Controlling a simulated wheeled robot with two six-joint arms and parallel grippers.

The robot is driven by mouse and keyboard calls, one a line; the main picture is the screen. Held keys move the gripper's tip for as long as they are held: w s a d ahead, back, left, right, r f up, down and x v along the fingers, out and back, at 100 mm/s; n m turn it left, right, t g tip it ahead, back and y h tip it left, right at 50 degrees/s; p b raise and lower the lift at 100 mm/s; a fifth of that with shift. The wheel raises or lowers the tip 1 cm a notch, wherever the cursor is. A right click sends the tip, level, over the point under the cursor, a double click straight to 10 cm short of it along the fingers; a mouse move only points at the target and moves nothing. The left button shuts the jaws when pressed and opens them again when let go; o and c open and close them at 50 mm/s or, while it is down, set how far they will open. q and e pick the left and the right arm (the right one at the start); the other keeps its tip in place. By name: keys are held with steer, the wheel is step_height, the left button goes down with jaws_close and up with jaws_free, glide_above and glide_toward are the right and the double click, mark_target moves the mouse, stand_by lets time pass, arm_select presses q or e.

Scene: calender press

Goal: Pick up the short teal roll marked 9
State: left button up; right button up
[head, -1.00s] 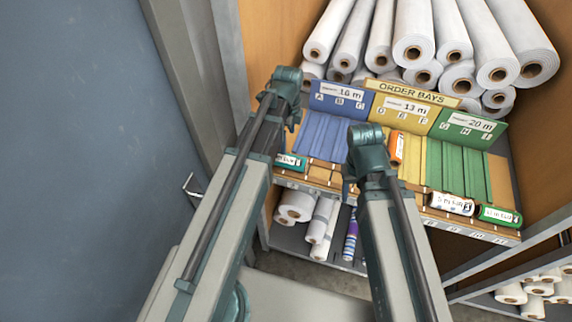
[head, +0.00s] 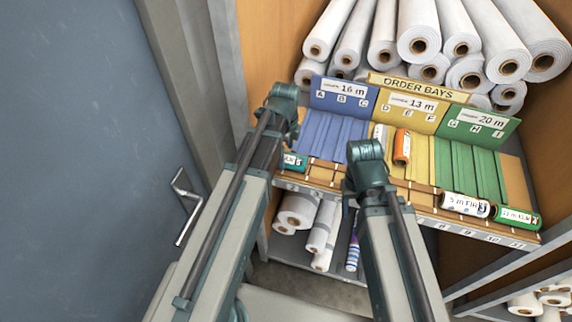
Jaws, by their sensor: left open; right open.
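A short teal roll (head: 295,162) lies on the front ledge of the shelf at the left, below the blue bay. My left arm partly covers it and I cannot read its number. My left gripper (head: 284,112) is open, above and left of this roll, and apart from it as far as I can see. My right gripper (head: 364,162) is open in front of the gap between the blue and yellow bays. The fingertips of both are hard to make out. A green-teal roll (head: 518,217) lies at the far right of the ledge; its end number is unclear.
A white roll (head: 464,204) lies beside the green-teal one. An orange roll (head: 402,147) and a white roll (head: 379,133) are in the yellow bay (head: 425,160). Large white rolls (head: 418,40) are stacked above. A door handle (head: 184,205) sticks out at left.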

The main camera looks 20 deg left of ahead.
arm_select(q)
step_height(320, 180, down, 2)
steer(key=shift+f+b, duration=0.1)
steer(key=shift+b, duration=0.5)
arm_select(e)
step_height(320, 180, down, 2)
arm_select(q)
steer(key=c, duration=1.5)
steer(key=shift+r, duration=0.25)
arm_select(e)
steer(key=shift+r, duration=0.15)
arm_select(q)
steer(key=shift+r+p, duration=0.55)
steer(key=shift+p, duration=0.25)
step_height(320, 180, up, 3)
steer(key=p, duration=0.3)
steer(key=s+d, duration=1)
steer(key=s, duration=0.2)
steer(key=shift+d+r+p, duration=0.3)
steer(key=shift+d, duration=0.05)
arm_select(e)
step_height(320, 180, up, 5)
steer(key=shift+f, duration=0.15)
